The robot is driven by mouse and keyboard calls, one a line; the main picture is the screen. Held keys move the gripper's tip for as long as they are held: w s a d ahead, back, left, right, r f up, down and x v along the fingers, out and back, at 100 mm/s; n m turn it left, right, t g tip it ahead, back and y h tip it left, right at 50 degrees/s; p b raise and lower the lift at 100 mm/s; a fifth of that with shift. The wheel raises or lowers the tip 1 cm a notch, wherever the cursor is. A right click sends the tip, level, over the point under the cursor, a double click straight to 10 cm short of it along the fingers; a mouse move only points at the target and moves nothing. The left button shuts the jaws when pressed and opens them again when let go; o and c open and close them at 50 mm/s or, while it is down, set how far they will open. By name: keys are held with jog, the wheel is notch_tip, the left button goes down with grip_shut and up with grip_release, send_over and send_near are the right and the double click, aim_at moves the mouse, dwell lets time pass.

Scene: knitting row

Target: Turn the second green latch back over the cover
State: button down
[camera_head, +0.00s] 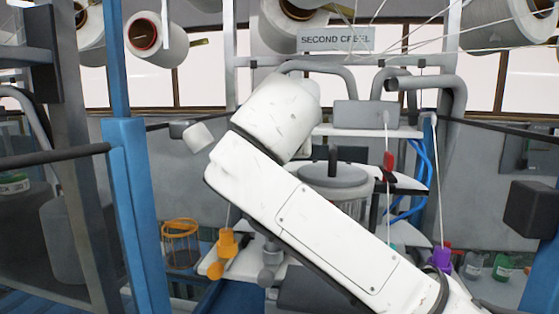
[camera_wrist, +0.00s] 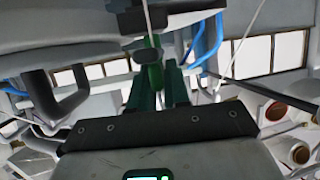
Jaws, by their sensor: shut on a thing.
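My gripper (camera_wrist: 158,75) shows in the wrist view, its two dark green fingers reaching up from the black mount. It is shut on a green latch (camera_wrist: 153,58), a narrow upright piece between the fingertips. A pale grey surface (camera_wrist: 60,30) lies just above the latch; I cannot tell whether it is the cover. In the head view my white arm crosses the middle and hides the gripper and the latch. A round grey lid (camera_head: 335,177) with a dark knob shows behind the arm. I cannot tell whether the latch lies over the cover.
Orange (camera_head: 227,243) and purple (camera_head: 442,257) pieces hang on threads at either side of my arm. A red piece (camera_head: 389,165) hangs at centre right. Blue hoses (camera_head: 420,175) curve behind. A blue post (camera_head: 134,215) stands left. Yarn cones (camera_head: 155,40) and strung threads fill the top.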

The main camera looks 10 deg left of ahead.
jog(key=shift+n+g+y, duration=0.3)
jog(key=shift+n+y, duration=0.4)
jog(key=shift+n, duration=0.1)
jog(key=n+g+y+p, duration=0.1)
jog(key=n+y+p, duration=0.1)
jog(key=y, duration=0.1)
jog(key=shift+r+n, duration=0.15)
jog(key=shift+n, duration=0.15)
jog(key=shift+n+g+y+p, duration=0.95)
jog(key=shift+n+y, duration=0.25)
jog(key=shift+n, duration=0.1)
jog(key=shift+a, duration=0.1)
jog(key=c, duration=1.2)
grip_release()
jog(key=shift+s, duration=0.1)
jog(key=b+v, duration=0.3)
jog(key=v, duration=0.7)
jog(key=shift+s+d, duration=0.2)
jog(key=shift+d, duration=0.15)
